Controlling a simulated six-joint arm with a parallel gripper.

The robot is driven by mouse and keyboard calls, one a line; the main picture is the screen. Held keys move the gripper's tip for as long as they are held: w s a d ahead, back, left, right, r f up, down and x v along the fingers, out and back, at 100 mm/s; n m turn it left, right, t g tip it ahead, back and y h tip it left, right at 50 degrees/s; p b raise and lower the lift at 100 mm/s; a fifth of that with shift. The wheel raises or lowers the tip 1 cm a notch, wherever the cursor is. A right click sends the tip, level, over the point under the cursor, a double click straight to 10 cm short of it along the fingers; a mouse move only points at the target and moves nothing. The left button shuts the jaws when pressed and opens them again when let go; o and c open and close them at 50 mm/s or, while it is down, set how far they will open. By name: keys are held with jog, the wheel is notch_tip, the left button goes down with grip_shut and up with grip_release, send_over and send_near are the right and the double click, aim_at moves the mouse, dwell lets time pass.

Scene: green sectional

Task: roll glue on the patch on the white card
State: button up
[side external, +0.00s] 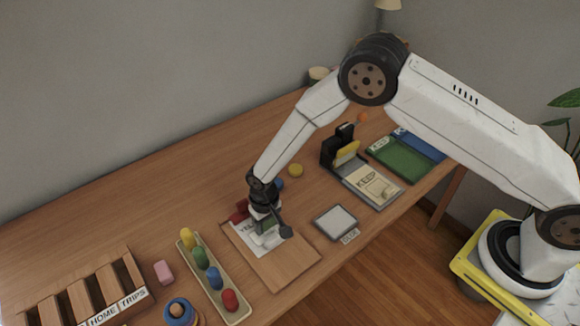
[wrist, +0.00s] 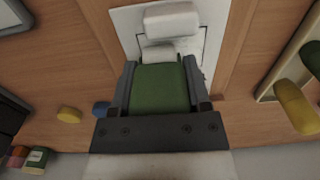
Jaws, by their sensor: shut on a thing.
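My gripper (side external: 266,214) points down over the white card (side external: 243,236), which lies on a brown board (side external: 288,268). In the wrist view my gripper (wrist: 160,85) is shut on a green glue roller (wrist: 160,92), with a finger on each side of it. The roller's white end parts (wrist: 172,18) lie over the white card (wrist: 126,22). Thin dark lines of a printed outline show beside them on the card. The roller and fingers hide much of the patch. I cannot tell whether the roller touches the card.
A tray (side external: 243,317) of coloured pegs stands left of the board. A pink block (side external: 163,272) and a wooden rack (side external: 112,268) are farther left. A yellow disc (side external: 295,170) lies behind. The back left table is clear.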

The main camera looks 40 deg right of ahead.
jog(key=shift+d, duration=1.3)
jog(key=shift+a, duration=3.9)
jog(key=shift+w+a, duration=0.15)
jog(key=shift+w, duration=0.1)
jog(key=shift+d, duration=4.2)
jog(key=shift+a, duration=4.25)
notch_tip(320, 180, up, 8)
jog(key=shift+d, duration=0.15)
